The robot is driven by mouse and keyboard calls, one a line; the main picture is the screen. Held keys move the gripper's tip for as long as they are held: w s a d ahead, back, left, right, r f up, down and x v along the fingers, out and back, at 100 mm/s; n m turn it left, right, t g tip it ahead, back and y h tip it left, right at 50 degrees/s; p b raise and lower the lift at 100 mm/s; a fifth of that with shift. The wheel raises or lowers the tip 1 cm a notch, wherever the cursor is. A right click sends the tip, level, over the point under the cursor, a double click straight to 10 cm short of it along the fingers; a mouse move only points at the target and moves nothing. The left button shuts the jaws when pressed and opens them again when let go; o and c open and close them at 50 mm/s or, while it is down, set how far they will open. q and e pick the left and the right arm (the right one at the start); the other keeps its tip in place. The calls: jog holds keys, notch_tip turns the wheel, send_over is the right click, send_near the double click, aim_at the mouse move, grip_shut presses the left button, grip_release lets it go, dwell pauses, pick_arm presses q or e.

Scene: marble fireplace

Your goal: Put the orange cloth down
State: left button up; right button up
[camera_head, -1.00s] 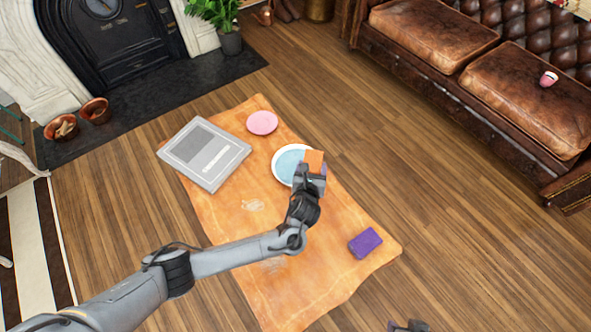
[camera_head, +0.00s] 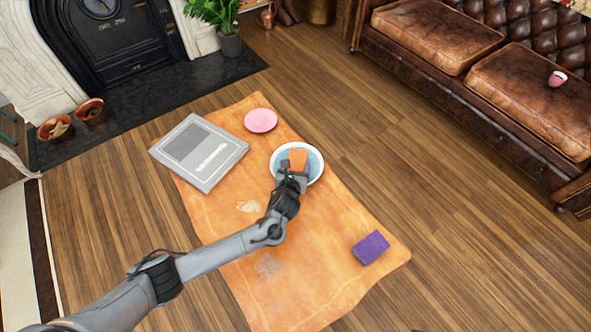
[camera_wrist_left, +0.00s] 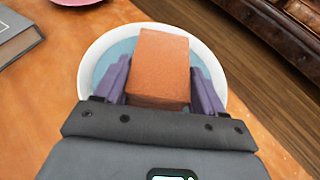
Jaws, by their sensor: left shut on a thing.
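The orange cloth (camera_head: 298,160) looks like a thick orange block. My left gripper (camera_head: 295,170) is shut on it, with one purple finger on each side in the left wrist view (camera_wrist_left: 160,82). The block (camera_wrist_left: 162,58) appears over the white bowl (camera_wrist_left: 211,63) with light-blue contents, which also shows in the head view (camera_head: 319,165). Whether the block touches the blue contents I cannot tell. The gripper hides part of the bowl's near side. My right gripper does not show clearly.
The bowl stands on a wrinkled orange surface (camera_head: 330,235). A purple block (camera_head: 371,247) lies to the right, a pink plate (camera_head: 261,120) behind, and a large grey book (camera_head: 200,152) to the left. Bare orange surface lies between bowl and purple block. A brown sofa (camera_head: 450,40) is at the upper right.

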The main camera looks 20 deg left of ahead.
pick_arm(q)
jog(key=shift+w, duration=0.1)
jog(key=o, duration=1)
jog(key=shift+f, duration=0.15)
